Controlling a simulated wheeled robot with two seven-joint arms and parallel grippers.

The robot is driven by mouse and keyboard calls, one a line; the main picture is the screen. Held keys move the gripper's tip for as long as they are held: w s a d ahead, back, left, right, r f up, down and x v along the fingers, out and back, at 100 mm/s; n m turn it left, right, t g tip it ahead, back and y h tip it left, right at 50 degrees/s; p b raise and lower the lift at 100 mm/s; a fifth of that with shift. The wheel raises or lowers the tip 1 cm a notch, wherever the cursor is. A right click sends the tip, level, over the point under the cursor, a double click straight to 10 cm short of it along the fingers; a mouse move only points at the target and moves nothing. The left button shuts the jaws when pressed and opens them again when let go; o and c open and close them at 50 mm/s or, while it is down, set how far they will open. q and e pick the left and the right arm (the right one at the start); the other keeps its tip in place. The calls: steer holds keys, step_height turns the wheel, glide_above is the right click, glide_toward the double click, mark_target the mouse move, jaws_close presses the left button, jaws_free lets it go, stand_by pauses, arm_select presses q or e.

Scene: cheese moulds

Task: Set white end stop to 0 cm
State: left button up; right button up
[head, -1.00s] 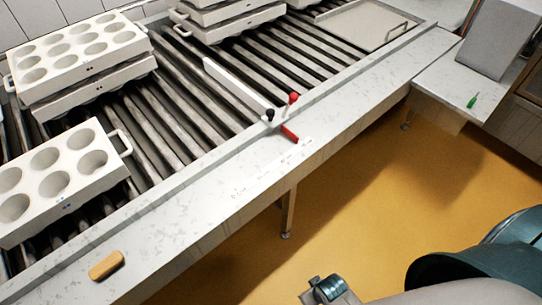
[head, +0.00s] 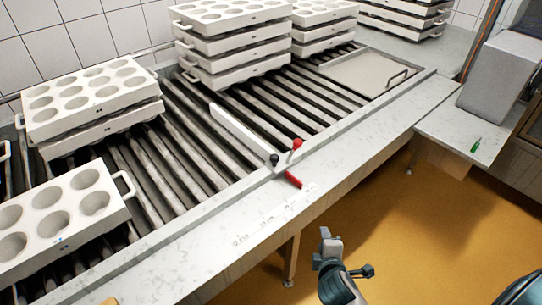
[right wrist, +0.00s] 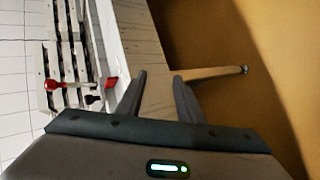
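The white end stop (head: 238,130) is a long white bar lying across the rollers. At its near end are a black knob (head: 274,160), a red-knobbed lever (head: 298,144) and a red pointer (head: 292,180) over the pale ledge. My right gripper (head: 329,245) is in front of the ledge, apart from the stop. In the right wrist view its fingers (right wrist: 157,85) are spread and empty, with the red pointer (right wrist: 110,84) beyond them at left. My left gripper is not in view.
White mould trays stand in stacks (head: 235,45) at the back and at left (head: 90,95); another mould (head: 65,205) is at near left. A flat metal plate (head: 365,72) lies beyond the stop. A green tool (head: 475,145) lies on the right side table.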

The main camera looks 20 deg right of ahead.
steer(key=w+a+r+n+t+y, duration=0.1)
steer(key=w+r+n+t, duration=0.1)
steer(key=w+n, duration=0.3)
steer(key=w+a+r+n+t+y, duration=0.1)
steer(key=w+a+r+n+t, duration=0.1)
steer(key=w+n, duration=0.4)
steer(key=w+a+r+n+t+y, duration=0.1)
steer(key=w+r+n+t, duration=0.2)
steer(key=n, duration=0.7)
steer(key=shift+w+a+r, duration=0.1)
steer(key=shift+w+r, duration=0.2)
steer(key=shift+w, duration=0.4)
steer(key=shift+w+a+r, duration=0.1)
steer(key=shift+w+r, duration=0.2)
steer(key=shift+w, duration=0.4)
steer(key=shift+w+a+n+t+y, duration=0.3)
steer(key=shift+n+y, duration=0.2)
steer(key=shift+n, duration=0.2)
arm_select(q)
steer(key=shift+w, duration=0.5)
arm_select(e)
steer(key=shift+s, duration=0.1)
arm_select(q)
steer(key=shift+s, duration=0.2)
